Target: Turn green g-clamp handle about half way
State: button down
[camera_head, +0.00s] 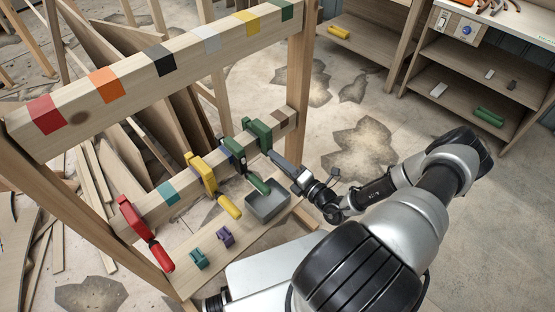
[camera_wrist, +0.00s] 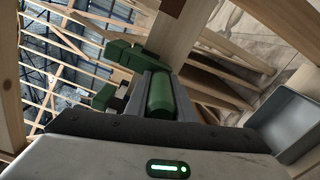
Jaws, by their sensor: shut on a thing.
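A green g-clamp (camera_head: 258,135) is fixed on the lower wooden beam (camera_head: 140,215), near its right end. In the wrist view its green body (camera_wrist: 128,54) shows at the upper left of my fingers. My gripper (camera_head: 279,163) reaches it from the right. In the wrist view my gripper (camera_wrist: 160,98) is shut on the green handle (camera_wrist: 160,92), which lies lengthwise between the two fingers. In the head view my fingers mostly hide that handle. How far the handle is turned cannot be told.
A darker clamp (camera_head: 237,155) with a green handle (camera_head: 258,184) sits just left. Yellow (camera_head: 202,172) and red (camera_head: 130,215) clamps are farther left. A grey bin (camera_head: 267,207) stands below my gripper; it also shows in the wrist view (camera_wrist: 290,118). Small teal (camera_head: 199,259) and purple (camera_head: 225,237) pieces lie on the lower board.

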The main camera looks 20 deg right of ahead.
jog(key=shift+m, duration=1.5)
jog(key=c, duration=1.5)
grip_release()
jog(key=v, duration=1.7)
jog(key=shift+s+d, duration=0.1)
jog(key=shift+s, duration=0.1)
